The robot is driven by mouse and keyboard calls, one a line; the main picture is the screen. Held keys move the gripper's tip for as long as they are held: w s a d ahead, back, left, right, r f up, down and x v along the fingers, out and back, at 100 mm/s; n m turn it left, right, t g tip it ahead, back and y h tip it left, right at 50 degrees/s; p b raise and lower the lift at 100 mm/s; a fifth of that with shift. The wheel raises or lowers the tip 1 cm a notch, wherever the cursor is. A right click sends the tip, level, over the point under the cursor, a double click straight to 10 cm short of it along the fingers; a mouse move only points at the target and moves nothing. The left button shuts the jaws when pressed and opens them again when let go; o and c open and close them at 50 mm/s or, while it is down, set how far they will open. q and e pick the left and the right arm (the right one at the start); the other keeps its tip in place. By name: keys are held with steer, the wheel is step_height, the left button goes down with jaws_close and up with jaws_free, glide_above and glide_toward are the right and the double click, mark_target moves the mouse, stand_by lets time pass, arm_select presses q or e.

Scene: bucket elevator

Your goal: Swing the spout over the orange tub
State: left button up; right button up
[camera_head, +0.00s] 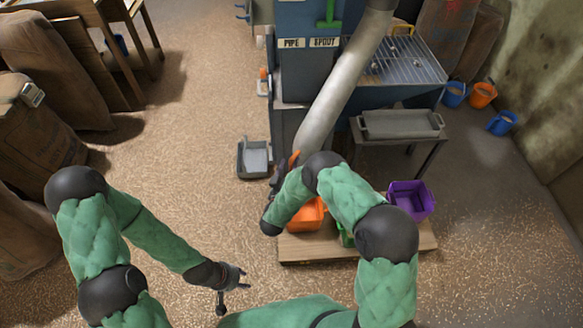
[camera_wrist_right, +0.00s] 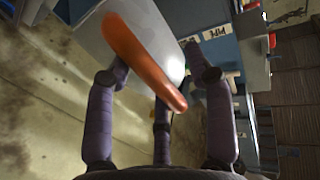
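The spout (camera_head: 335,95) is a long grey pipe slanting down from the machine, its lower end above and behind the orange tub (camera_head: 308,217). My right arm partly hides the tub. The spout's orange handle (camera_head: 294,158) is at its lower end; in the right wrist view the handle (camera_wrist_right: 145,62) lies between the spread fingers of my right gripper (camera_wrist_right: 158,85), with the grey spout (camera_wrist_right: 135,35) behind it. My right gripper (camera_head: 283,172) looks open around the handle; contact cannot be told. My left gripper (camera_head: 238,280) is open and empty, low over the floor.
A purple tub (camera_head: 410,198) and a mostly hidden green tub (camera_head: 346,238) share the wooden platform (camera_head: 300,250) with the orange tub. A grey tray (camera_head: 402,122) is on a stand behind.

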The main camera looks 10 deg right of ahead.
steer(key=v, duration=1.2)
steer(key=shift+f, duration=0.1)
